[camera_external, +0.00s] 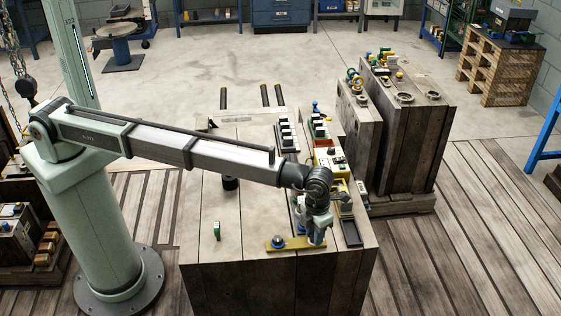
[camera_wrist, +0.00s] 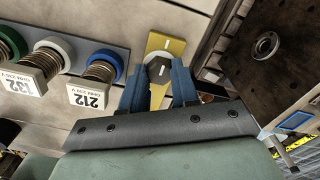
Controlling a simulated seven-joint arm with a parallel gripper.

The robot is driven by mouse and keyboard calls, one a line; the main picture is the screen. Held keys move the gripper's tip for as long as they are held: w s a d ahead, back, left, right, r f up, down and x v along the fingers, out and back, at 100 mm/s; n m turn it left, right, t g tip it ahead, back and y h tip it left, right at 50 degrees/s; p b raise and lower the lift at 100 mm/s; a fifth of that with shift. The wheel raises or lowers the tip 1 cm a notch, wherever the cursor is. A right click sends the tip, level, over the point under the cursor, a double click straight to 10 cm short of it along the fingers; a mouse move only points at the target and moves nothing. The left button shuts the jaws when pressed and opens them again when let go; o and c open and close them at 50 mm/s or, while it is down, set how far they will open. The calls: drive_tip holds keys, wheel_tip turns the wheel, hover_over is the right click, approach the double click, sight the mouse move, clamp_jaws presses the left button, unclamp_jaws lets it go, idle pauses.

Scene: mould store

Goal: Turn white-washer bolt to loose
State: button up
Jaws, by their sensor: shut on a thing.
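In the wrist view, a bolt with a grey hex head (camera_wrist: 158,71) sits on a yellow plate (camera_wrist: 172,46). The two blue fingers of my gripper (camera_wrist: 157,76) are shut on the bolt head, one on each side. In the external view, my gripper (camera_external: 311,236) points down at the right end of the yellow plate (camera_external: 291,243), hiding the held bolt. Another bolt with a blue part (camera_external: 277,241) stands at the plate's left end.
In the wrist view, several spring-stemmed parts with green, white (camera_wrist: 54,49) and blue rings stand left of my gripper. The external view shows the wooden block top (camera_external: 235,270), a small green part (camera_external: 216,230), a black cylinder (camera_external: 230,183) and a dark tray (camera_external: 351,233).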

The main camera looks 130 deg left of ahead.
clamp_jaws()
